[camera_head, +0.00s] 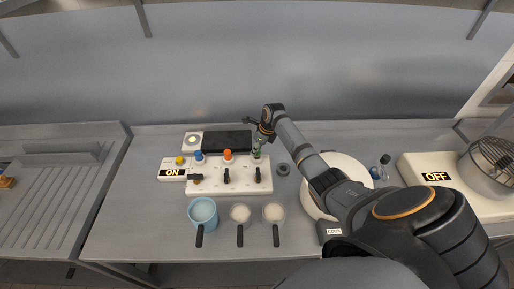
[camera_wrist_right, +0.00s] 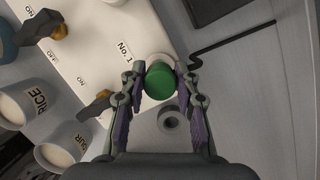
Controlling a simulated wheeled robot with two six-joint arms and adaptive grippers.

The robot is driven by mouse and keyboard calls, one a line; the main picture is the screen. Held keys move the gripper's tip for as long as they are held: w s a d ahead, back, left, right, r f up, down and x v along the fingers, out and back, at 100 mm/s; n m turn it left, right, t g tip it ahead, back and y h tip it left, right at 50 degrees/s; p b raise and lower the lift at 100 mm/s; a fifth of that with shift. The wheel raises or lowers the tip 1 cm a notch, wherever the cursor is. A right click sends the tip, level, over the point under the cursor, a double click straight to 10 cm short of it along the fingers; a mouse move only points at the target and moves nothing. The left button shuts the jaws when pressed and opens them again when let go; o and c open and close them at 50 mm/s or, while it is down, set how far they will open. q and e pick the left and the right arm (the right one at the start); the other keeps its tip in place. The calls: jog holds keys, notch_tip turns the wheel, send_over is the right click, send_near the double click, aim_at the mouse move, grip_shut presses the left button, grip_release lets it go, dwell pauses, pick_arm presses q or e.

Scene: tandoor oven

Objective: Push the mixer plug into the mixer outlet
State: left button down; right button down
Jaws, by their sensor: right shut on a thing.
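A green round plug (camera_wrist_right: 159,80) sits between the two fingers of my right gripper (camera_wrist_right: 161,84), which is shut on it. It is over a pale round socket at the corner of the white outlet board (camera_wrist_right: 82,48), by the label "No. 1". How deep the plug sits is hidden. In the head view my right gripper (camera_head: 258,140) is at the board's back right corner, with the green plug (camera_head: 256,153) below it. The white outlet board (camera_head: 212,185) has several dark switches. Which plug is the mixer's is not labelled in view. My left gripper is not in view.
A blue plug (camera_head: 198,156) and an orange plug (camera_head: 228,155) stand along the board's back edge. A dark grey ring (camera_head: 283,169) lies just right of the board. Handled cups (camera_head: 203,212) stand in front. A white round vessel (camera_head: 350,168) and the "OFF" unit (camera_head: 428,164) are to the right.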

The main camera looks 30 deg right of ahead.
jog(key=shift+f+b, duration=0.3)
jog(key=shift+f, duration=0.75)
jog(key=c, duration=0.9)
grip_release()
jog(key=shift+p+v, duration=0.5)
jog(key=shift+v, duration=3.55)
